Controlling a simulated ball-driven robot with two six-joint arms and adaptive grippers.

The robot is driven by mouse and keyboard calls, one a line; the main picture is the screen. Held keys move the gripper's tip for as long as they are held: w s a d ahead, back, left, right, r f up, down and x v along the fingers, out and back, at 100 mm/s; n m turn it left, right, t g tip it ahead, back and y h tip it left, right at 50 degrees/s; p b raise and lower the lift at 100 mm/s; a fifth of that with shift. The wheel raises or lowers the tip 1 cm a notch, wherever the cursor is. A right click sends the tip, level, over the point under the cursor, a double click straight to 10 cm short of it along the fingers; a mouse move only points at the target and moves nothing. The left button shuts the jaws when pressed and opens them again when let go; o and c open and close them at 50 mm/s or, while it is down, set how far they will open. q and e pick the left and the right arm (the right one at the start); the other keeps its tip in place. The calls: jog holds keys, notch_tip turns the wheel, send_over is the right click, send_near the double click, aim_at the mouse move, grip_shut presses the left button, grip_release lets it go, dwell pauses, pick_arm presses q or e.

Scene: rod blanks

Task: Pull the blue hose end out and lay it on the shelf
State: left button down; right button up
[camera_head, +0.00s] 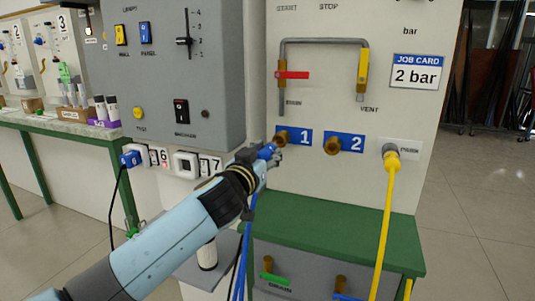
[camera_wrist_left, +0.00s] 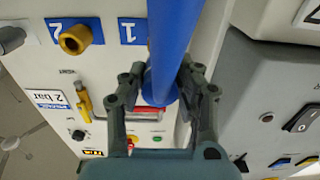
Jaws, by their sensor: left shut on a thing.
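The blue hose (camera_head: 250,215) hangs down from my left gripper (camera_head: 268,158), and its blue end (camera_head: 266,152) sits between the fingers. In the left wrist view the blue hose (camera_wrist_left: 172,45) runs down between the two fingers of my left gripper (camera_wrist_left: 160,92), which is shut on it. The hose end is beside the brass port 1 (camera_head: 281,138) on the panel; I cannot tell whether they touch. The green shelf (camera_head: 340,235) lies below the ports, to the right of the gripper. My right gripper is not in view.
A brass port 2 (camera_head: 332,144) is empty; it also shows in the wrist view (camera_wrist_left: 75,40). A yellow hose (camera_head: 386,220) hangs from the right port, past the shelf's right part. A grey switch box (camera_head: 160,70) stands at the left. The shelf top looks clear otherwise.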

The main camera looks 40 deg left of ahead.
pick_arm(q)
jog(key=shift+s, duration=0.2)
dwell(0.3)
jog(key=b+v, duration=0.1)
jog(key=v, duration=0.5)
dwell(0.5)
jog(key=shift+r, duration=0.15)
